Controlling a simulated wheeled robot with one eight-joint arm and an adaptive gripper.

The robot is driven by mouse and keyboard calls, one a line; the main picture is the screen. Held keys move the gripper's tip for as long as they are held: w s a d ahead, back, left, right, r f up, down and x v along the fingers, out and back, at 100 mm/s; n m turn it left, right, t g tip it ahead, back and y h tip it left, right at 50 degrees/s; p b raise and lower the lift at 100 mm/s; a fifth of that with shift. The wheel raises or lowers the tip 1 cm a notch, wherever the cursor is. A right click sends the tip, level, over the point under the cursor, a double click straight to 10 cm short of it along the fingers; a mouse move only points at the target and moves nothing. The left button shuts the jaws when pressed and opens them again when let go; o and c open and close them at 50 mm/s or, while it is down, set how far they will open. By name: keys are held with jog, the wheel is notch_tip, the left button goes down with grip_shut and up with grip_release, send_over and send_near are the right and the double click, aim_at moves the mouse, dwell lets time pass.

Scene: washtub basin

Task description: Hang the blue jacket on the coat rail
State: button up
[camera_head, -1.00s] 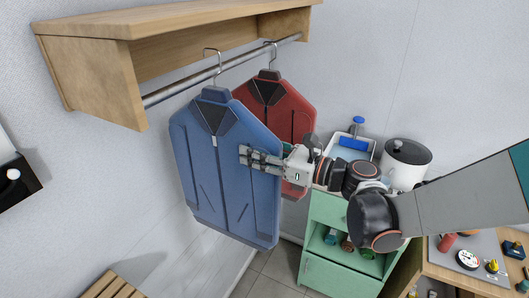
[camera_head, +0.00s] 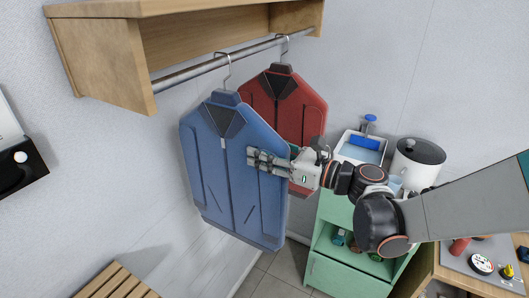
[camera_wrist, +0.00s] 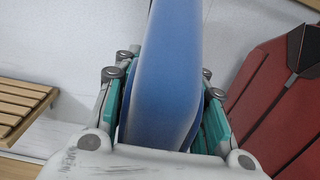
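The blue jacket (camera_head: 233,175) hangs upright below the coat rail (camera_head: 190,73), in front of the red jacket. Its wire hanger hook (camera_head: 227,70) curves up at the rail, with its top just above the bar; I cannot tell whether it rests on it. My gripper (camera_head: 262,163) is shut on the jacket's right edge. In the wrist view the green-padded fingers lie on both sides of the blue jacket (camera_wrist: 165,85).
The red jacket (camera_head: 284,103) hangs on the rail behind, to the right. A wooden shelf (camera_head: 100,60) is above the rail. A green cabinet (camera_head: 345,272), a white pot (camera_head: 417,160) and a blue-handled basin (camera_head: 360,150) stand right. A slatted bench (camera_head: 115,285) is lower left.

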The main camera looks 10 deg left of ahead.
jog(key=o, duration=0.3)
jog(key=v, duration=1.2)
jog(key=s+d+f+n+g+h+b, duration=0.1)
jog(key=s+d+f+n+h+b, duration=0.35)
jog(key=s+f+n+h, duration=0.4)
jog(key=s+d+f+n+h+b, duration=0.1)
jog(key=s+d+f+n+h, duration=0.1)
jog(key=d+n, duration=0.2)
jog(key=s+d+f+n+h+b, duration=0.1)
jog(key=s+d+f+n+h, duration=0.1)
jog(key=d+n+h, duration=0.1)
jog(key=s+d+f+n+t+h+b, duration=0.1)
jog(key=s+d+f+n+h, duration=0.1)
jog(key=n, duration=0.5)
jog(key=shift+s+d+h, duration=0.2)
jog(key=shift+d+h, duration=0.35)
jog(key=shift+d, duration=0.85)
